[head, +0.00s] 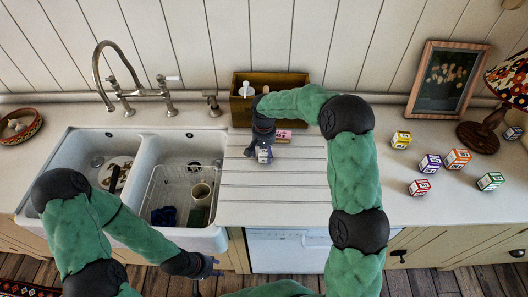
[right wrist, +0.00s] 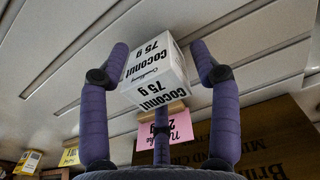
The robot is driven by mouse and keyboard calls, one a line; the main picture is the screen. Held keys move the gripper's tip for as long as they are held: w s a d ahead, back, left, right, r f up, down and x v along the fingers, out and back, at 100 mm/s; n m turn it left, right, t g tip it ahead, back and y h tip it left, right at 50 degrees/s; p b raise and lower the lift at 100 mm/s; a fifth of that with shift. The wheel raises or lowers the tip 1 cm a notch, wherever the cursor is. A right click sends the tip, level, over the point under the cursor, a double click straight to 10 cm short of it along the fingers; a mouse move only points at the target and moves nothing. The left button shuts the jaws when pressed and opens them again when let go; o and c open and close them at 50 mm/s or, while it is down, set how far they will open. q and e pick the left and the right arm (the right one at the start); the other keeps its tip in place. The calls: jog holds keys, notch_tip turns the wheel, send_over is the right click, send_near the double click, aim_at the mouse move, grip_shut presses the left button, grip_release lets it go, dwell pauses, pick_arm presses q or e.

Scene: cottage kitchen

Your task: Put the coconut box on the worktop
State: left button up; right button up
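The coconut box is white with black "Coconut 75 g" lettering and sits between the fingers of my right gripper in the right wrist view (right wrist: 155,80). In the head view the coconut box (head: 264,156) shows just below my right gripper (head: 262,146), over the grooved drainer part of the worktop (head: 270,205). The fingers of my right gripper (right wrist: 162,62) are spread. A gap shows between the box and the right-hand finger; contact at the left-hand finger is unclear. My left gripper (head: 214,266) hangs low before the sink front; its fingers are too small to read.
A wooden crate (head: 290,84) stands at the wall behind my right gripper, with a pink-labelled packet (head: 283,137) before it. Several small boxes lie right, including a yellow one (head: 401,139). A picture frame (head: 446,84), lamp (head: 482,133) and double sink (head: 150,140) are around.

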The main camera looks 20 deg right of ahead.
aim_at(264, 150)
jog(key=shift+r, duration=0.55)
notch_tip(264, 150, up, 11)
jog(key=p, duration=0.2)
jog(key=shift+r, duration=0.15)
jog(key=shift+s, duration=0.1)
